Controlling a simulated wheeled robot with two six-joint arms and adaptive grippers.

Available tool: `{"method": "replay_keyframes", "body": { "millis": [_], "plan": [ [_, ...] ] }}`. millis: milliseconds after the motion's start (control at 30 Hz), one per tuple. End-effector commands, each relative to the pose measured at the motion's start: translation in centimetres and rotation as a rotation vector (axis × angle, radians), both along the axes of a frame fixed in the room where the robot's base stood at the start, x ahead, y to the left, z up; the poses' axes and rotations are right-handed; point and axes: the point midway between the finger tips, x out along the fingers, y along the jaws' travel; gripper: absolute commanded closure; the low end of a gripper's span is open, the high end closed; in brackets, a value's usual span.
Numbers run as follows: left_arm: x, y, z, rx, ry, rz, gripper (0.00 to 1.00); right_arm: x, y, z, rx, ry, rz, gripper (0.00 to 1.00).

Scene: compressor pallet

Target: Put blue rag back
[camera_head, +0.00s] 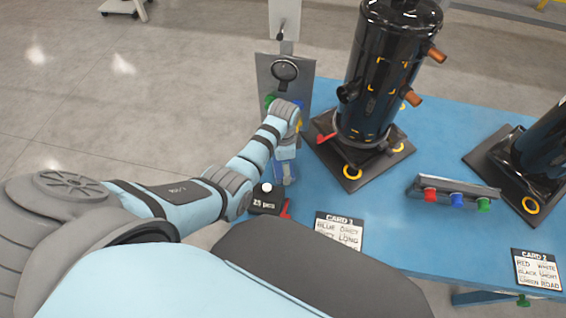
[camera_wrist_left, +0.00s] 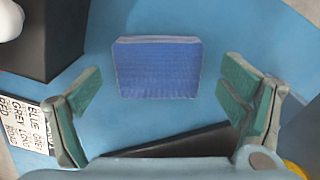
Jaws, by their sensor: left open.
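The blue rag (camera_wrist_left: 157,70) shows in the left wrist view as a folded, block-like blue piece on the blue table. My left gripper (camera_wrist_left: 162,88) is open, with its green-padded fingers spread to either side of the rag's near end. The rag appears apart from both fingers. In the head view my left gripper (camera_head: 284,172) points down at the table's left edge, beside the black box. There the gripper and wrist largely hide the rag. My right gripper is not in view.
A black "25 pcs" box (camera_head: 266,201) with a white ball stands close to the gripper. A grey panel (camera_head: 305,85) with coloured items stands behind my wrist. A black compressor (camera_head: 382,75) stands on a dark base to the right. Card 1 (camera_head: 339,231) lies nearer.

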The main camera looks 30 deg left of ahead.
Motion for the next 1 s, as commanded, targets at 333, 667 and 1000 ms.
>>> {"method": "replay_keyframes", "body": {
  "millis": [333, 667, 1000],
  "plan": [
    [0.2, -0.1, 7.6, 0.000, -0.005, 0.000, 0.10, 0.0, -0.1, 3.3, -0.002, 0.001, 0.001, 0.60],
    [0.1, -0.1, 12.1, 0.001, -0.001, 0.000, 0.10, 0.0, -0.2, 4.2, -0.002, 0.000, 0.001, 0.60],
    [0.1, -0.1, 12.0, 0.000, 0.000, 0.000, 0.10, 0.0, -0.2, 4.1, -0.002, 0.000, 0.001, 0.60]
  ]
}}
